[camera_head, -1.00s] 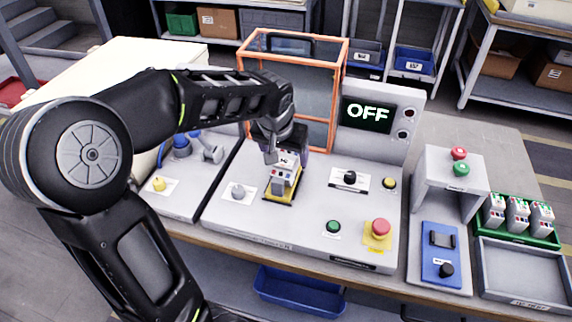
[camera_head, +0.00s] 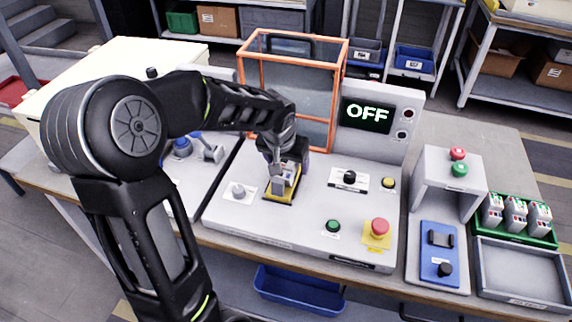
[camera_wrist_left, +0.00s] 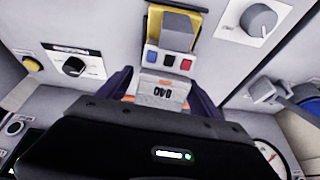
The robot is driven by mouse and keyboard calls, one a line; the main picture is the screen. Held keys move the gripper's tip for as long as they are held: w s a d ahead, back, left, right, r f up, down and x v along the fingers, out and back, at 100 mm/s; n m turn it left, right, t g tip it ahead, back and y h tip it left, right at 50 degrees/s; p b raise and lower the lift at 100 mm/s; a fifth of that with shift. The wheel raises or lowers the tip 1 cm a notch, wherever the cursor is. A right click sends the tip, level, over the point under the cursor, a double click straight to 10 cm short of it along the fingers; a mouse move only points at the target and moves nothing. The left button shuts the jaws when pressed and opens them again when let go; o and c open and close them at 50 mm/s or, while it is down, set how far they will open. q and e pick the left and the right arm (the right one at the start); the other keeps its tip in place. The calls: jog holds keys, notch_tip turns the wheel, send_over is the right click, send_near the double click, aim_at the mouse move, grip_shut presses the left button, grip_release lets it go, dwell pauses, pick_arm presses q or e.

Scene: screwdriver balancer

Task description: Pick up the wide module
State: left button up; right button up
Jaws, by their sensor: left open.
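A light grey module (camera_head: 288,178) stands in a yellow-edged holder (camera_head: 270,194) on the grey console. In the left wrist view the module (camera_wrist_left: 172,61) has blue, red and dark marks in a row and a printed label. My left gripper (camera_head: 286,160) is over it from above, hiding its upper part in the head view. In the left wrist view the dark fingers of my left gripper (camera_wrist_left: 162,92) are apart, one on each side of the module's labelled end. I cannot tell whether they touch it. My right gripper is not in view.
An orange-framed clear guard (camera_head: 300,85) stands behind the holder, beside a display (camera_head: 367,114) reading OFF. Knobs and a red button (camera_head: 379,228) sit right of it. A green tray (camera_head: 530,238) of several similar modules and an empty grey tray (camera_head: 520,270) are far right.

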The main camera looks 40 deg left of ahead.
pick_arm(q)
jog(key=c, duration=1.6)
jog(key=shift+r, duration=0.1)
notch_tip(320, 180, up, 10)
jog(key=shift+f, duration=0.1)
dwell(0.6)
